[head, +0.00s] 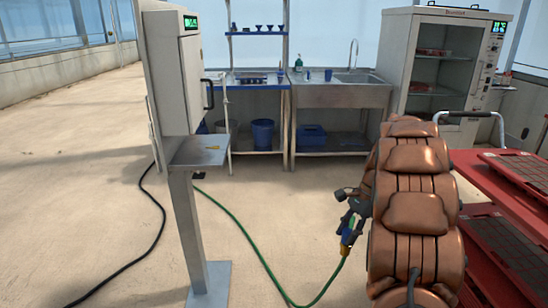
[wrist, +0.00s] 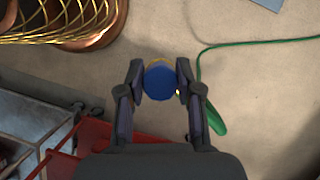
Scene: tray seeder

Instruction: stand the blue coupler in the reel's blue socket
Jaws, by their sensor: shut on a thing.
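My gripper (head: 351,219) is in the middle right of the head view, pointing down above the floor. It is shut on the blue coupler (head: 352,226), which has a yellow part below it and the green hose (head: 262,262) running from its lower end. In the wrist view the coupler (wrist: 160,82) shows as a round blue top between the two fingers of my gripper (wrist: 160,70). The hose loops over the floor towards the grey post's far side.
A grey post with a plate (head: 199,151) and a white cabinet (head: 168,72) stand left of centre. A black cable (head: 137,251) lies on the floor. Red racks (head: 515,190) stand at right. A bench (head: 261,95) and sink (head: 340,93) are behind. Open floor lies between.

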